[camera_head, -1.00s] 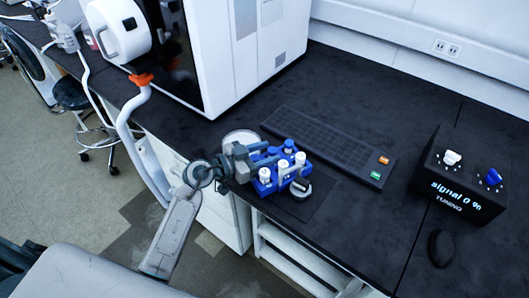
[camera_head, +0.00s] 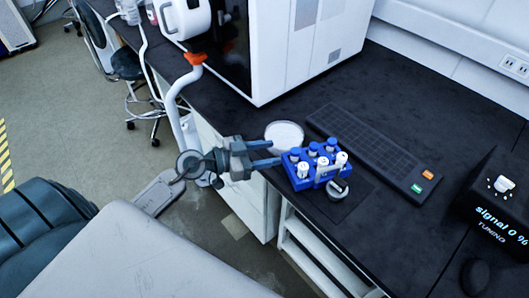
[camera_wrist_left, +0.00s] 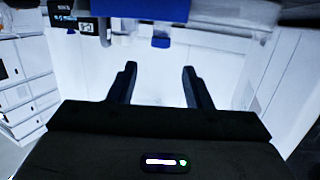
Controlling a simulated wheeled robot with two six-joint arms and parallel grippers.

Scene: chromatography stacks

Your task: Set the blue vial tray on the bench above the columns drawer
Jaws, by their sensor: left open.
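The blue vial tray (camera_head: 303,184) stands upright on the black bench (camera_head: 400,258) near its front edge, holding several blue- and white-capped vials. My left gripper (camera_head: 277,153) is open just left of the tray, with its fingers pointing at it. The fingers look clear of the tray, though a small gap is hard to judge. In the left wrist view the two fingers (camera_wrist_left: 159,68) are spread with nothing between them. A blue patch (camera_wrist_left: 160,42), probably the tray, shows beyond them. White drawer fronts (camera_head: 232,165) are below the bench; their labels cannot be read. My right gripper is out of view.
A white round dish (camera_head: 284,132) is behind the tray, and a small round metal piece (camera_head: 337,190) is at its front right. A keyboard-like panel (camera_head: 365,145) lies behind. The white instrument (camera_head: 310,45) and signal box (camera_head: 490,205) flank free bench space.

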